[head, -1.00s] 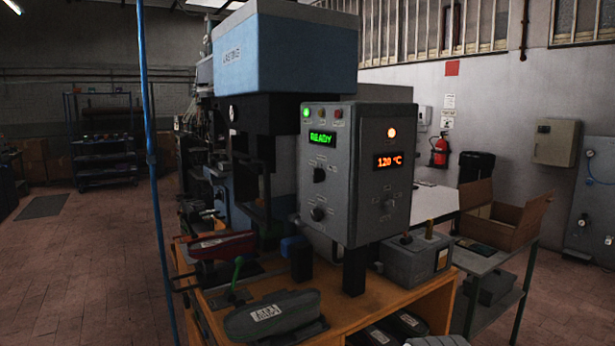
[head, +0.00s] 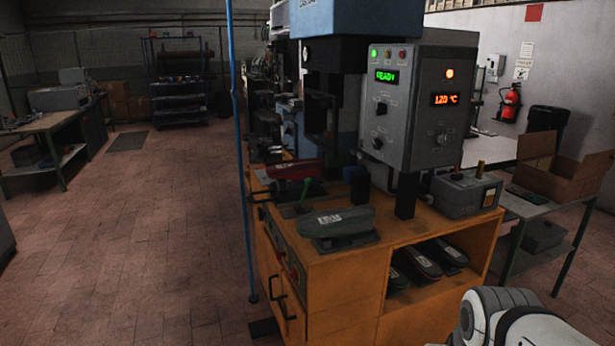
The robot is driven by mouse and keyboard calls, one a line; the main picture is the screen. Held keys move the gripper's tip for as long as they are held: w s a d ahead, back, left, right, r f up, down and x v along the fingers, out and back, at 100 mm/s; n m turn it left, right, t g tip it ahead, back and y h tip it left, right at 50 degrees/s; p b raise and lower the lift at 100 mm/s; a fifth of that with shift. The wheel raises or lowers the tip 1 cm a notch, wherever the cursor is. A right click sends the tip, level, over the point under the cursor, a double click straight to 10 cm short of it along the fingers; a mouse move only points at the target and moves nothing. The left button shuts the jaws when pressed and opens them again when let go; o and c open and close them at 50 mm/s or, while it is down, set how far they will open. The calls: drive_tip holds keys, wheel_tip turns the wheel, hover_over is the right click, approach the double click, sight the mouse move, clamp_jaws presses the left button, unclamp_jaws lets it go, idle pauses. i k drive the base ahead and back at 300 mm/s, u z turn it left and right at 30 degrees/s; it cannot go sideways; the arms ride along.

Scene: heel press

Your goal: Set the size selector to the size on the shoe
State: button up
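The grey control box (head: 405,125) stands on the orange bench, with a green display (head: 385,76) and an orange display reading 120 °C (head: 460,99). Its left face has a black switch (head: 382,108) and a round knob (head: 378,142); its right face has another knob (head: 441,138). Their markings are too small to read, so I cannot tell which is the size selector. A dark grey shoe (head: 350,222) with a white label lies at the bench front; its label is unreadable. My gripper is out of view.
Several shoes (head: 422,262) lie in the bench's open shelf. A grey box (head: 465,194) stands right of the control box. A green lever (head: 306,190) rises near the shoes. A blue pole (head: 240,150) stands at the bench's left. The floor (head: 140,230) left is clear.

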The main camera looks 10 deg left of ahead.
sight(382, 109)
drive_tip(key=z, duration=0.15)
drive_tip(key=k, duration=0.45)
drive_tip(key=u, duration=0.95)
drive_tip(key=i, duration=2.1)
drive_tip(key=z, duration=0.3)
